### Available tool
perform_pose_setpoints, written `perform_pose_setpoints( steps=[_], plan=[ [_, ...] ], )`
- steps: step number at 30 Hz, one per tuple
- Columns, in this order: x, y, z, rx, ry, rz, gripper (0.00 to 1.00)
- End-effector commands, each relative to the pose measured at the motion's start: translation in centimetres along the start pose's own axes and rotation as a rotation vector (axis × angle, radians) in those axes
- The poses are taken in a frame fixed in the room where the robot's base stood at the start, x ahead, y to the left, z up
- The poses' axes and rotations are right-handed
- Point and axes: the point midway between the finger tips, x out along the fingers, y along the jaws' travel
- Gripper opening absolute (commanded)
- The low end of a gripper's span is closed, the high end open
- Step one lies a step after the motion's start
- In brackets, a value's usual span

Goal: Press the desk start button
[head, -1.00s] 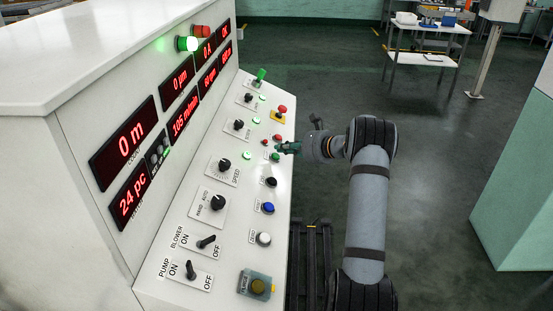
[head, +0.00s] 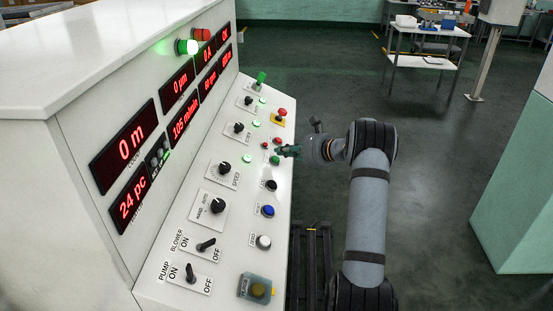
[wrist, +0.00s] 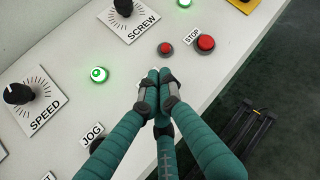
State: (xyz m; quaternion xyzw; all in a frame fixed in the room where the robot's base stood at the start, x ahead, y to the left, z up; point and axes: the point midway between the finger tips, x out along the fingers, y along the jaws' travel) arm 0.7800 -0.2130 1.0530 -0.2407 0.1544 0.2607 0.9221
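My gripper (head: 282,151) is over the right edge of the sloped desk panel, just below the red STOP button (head: 277,139). In the wrist view its teal fingers (wrist: 154,82) are brought together with nothing between them. A green start button (head: 273,159) shows partly beside the fingertips in the head view. The fingers hide that spot in the wrist view, between the STOP button (wrist: 205,43) and the JOG label (wrist: 92,133). I cannot tell whether the fingertips touch the button.
A red emergency stop (head: 281,113) on a yellow plate sits farther up the panel. The black JOG button (head: 271,185), blue button (head: 267,210) and white button (head: 263,241) line the edge nearer the camera. Knobs and lit lamps lie left. Open floor is to the right.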

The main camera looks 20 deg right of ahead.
Motion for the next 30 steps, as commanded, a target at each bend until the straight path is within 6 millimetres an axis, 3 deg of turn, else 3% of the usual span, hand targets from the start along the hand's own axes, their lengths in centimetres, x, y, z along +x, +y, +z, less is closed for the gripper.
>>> perform_pose_setpoints(
  steps=[30],
  plan=[
    [0.59, 0.43, -0.43, 0.000, 0.000, 0.000, 0.00]
  ],
)
